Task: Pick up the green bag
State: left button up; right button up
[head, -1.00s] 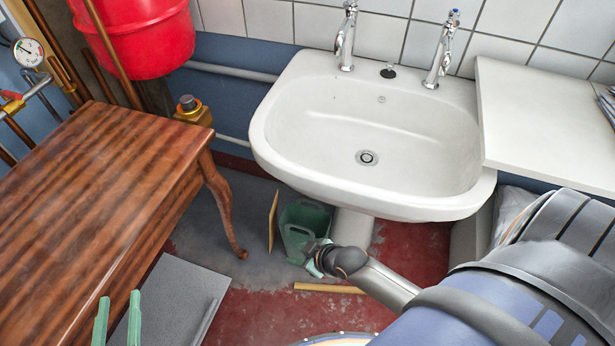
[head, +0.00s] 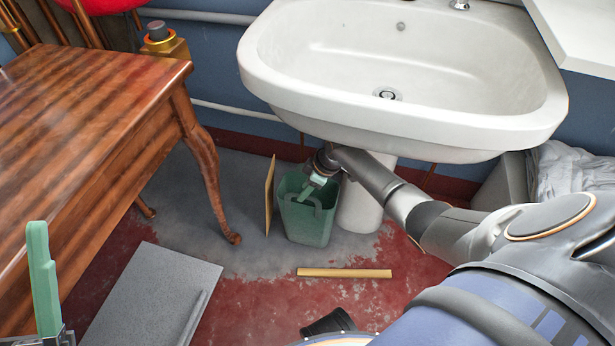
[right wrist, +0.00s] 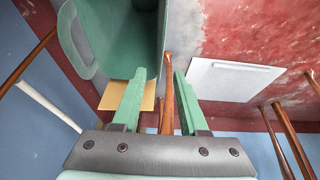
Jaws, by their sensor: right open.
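The green bag (head: 306,222) stands upright on the floor under the sink, its open top and a handle loop showing. In the right wrist view the bag (right wrist: 112,38) fills the upper left, with a handle loop at its left edge. My right gripper (head: 314,188) is at the bag's top opening in the head view. In the right wrist view its two fingers (right wrist: 160,76) are apart with nothing between them, and the bag lies beyond and left of them. I cannot tell whether they touch it. My left gripper (head: 40,240) is at the lower left, seen edge-on, far from the bag.
The white sink (head: 400,110) overhangs the bag, with its pedestal (head: 362,205) close on the right. A thin tan board (head: 269,195) stands to the left. A wooden table (head: 80,130), a grey panel (head: 150,295) and a wood strip (head: 344,273) are nearby.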

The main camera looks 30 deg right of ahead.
aim_at(298, 204)
jog(key=b+x, duration=0.5)
jog(key=x, duration=0.2)
jog(key=shift+d, duration=0.1)
pick_arm(q)
notch_tip(298, 204, down, 6)
jog(key=shift+w+d+m, duration=0.2)
jog(key=shift+d+m, duration=0.1)
jog(key=shift+d, duration=0.1)
pick_arm(e)
grip_shut()
dwell(0.7)
